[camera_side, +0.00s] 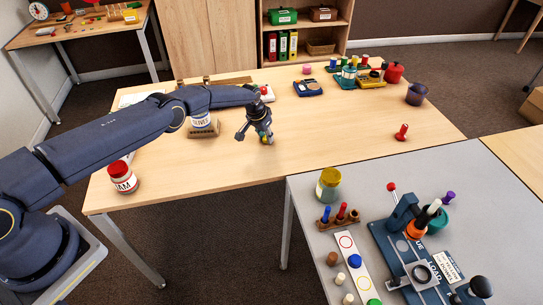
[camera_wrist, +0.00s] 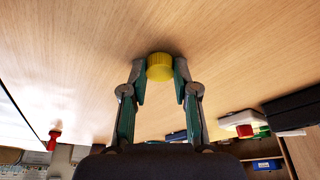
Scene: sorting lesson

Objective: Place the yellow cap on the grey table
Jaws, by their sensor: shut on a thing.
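The yellow cap (camera_wrist: 160,67) is between my gripper's two fingertips in the wrist view, and my gripper (camera_wrist: 160,72) is shut on it. In the side view my gripper (camera_side: 265,136) points down over the middle of the wooden table, and the fingers mostly hide the cap. I cannot tell whether the cap touches the wood. The grey table (camera_side: 470,190) is at the front right of the side view, apart from my gripper, with bare surface toward its back and right.
The wooden table (camera_side: 340,135) is clear around my gripper. A red pawn-like piece (camera_side: 402,132) stands near the grey table. The grey table holds a yellowish jar (camera_side: 328,185), a peg rack (camera_side: 338,217), a circle-marked strip (camera_side: 356,262) and a blue press (camera_side: 405,212).

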